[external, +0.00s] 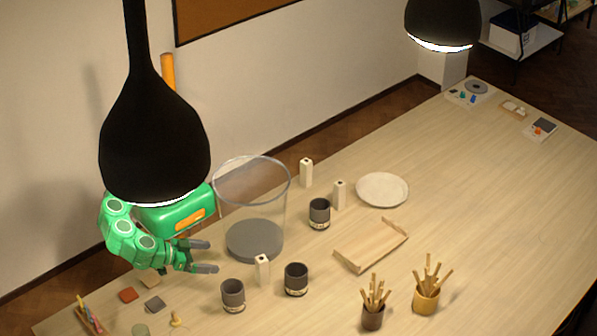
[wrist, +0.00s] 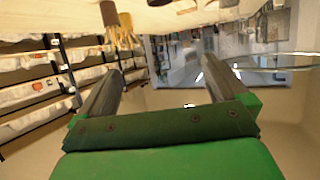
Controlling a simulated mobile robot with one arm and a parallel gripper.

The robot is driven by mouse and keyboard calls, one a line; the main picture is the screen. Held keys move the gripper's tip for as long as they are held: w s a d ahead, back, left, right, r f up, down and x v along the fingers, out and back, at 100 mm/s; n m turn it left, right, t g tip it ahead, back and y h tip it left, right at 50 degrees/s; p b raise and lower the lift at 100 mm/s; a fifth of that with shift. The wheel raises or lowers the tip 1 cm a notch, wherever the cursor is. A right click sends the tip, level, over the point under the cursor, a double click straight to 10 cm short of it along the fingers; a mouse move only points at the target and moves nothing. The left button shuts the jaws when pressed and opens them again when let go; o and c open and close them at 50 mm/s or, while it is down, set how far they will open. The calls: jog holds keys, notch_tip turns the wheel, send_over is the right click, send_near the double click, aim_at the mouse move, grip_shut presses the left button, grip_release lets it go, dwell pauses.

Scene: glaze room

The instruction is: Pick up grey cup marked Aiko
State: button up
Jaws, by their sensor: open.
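Three dark grey cups, each with a pale label band near the base, stand upright on the table in the external view. One cup (external: 233,293) is at the near left, another (external: 296,278) is to its right, and the third (external: 319,213) is farther back. The writing is too small to read, so I cannot tell which is marked Aiko. My green gripper (external: 213,256) is open and empty, left of the clear cylinder and above and left of the nearest cup. Its two fingers also show apart in the wrist view (wrist: 160,70), with no grey cup clearly visible there.
A clear cylinder (external: 286,190) with a grey base stands beside my gripper. White blocks (external: 262,269) (external: 339,194) (external: 306,172) stand near the cups. A wooden tray (external: 370,247), brush pots (external: 373,317) (external: 426,299) and a white plate (external: 382,189) lie rightward. A black lamp (external: 154,150) hangs overhead.

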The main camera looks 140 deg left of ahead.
send_near(233, 291)
jog(key=w+r, duration=0.3)
jog(key=w, duration=0.1)
jog(key=shift+s+f+x, duration=0.15)
jog(key=shift+x, duration=1.8)
jog(key=shift+s+f+x, duration=0.1)
jog(key=shift+f+x, duration=0.05)
jog(key=shift+x, duration=1.8)
jog(key=c, duration=1)
jog(key=shift+c, duration=0.2)
jog(key=shift+r, duration=0.15)
